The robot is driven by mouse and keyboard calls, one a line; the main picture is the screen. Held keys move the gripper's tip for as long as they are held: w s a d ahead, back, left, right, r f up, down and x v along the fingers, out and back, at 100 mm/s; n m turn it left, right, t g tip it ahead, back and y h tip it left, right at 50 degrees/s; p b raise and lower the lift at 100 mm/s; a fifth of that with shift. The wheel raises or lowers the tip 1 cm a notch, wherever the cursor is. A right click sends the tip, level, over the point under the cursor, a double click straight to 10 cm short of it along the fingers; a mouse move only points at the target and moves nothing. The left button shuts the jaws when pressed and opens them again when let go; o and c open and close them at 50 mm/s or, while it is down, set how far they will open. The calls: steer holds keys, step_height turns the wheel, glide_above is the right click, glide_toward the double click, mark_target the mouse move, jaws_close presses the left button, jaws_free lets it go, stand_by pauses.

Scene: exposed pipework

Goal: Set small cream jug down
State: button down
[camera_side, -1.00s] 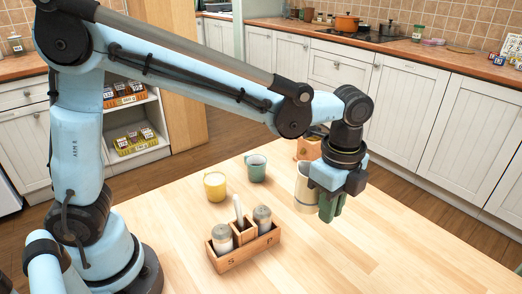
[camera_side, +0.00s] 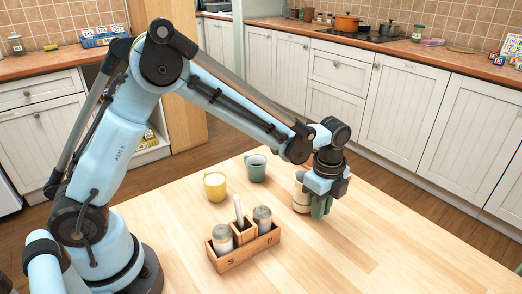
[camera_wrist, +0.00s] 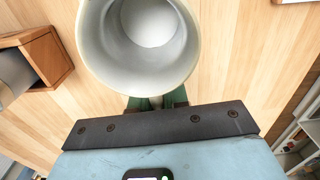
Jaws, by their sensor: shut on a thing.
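The small cream jug (camera_side: 300,196) is upright over the table at the near side of my wrist, partly hidden by my gripper in the side view. In the wrist view I look down into the jug's open, empty-looking mouth (camera_wrist: 148,35). My gripper (camera_side: 321,207) points down with its green fingers shut on the jug; the fingers (camera_wrist: 156,103) show at the jug's lower edge in the wrist view. The jug's base is at or just above the wooden table (camera_side: 375,250); I cannot tell whether it touches.
A yellow mug (camera_side: 215,186) and a teal mug (camera_side: 255,168) stand left of the jug. A wooden caddy (camera_side: 245,252) with two shakers stands in front of them. The table to the right and front is clear.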

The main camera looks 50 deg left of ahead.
steer(key=shift+f, duration=0.1)
steer(key=c, duration=1.6)
jaws_free()
steer(key=shift+f, duration=0.1)
steer(key=o, duration=0.5)
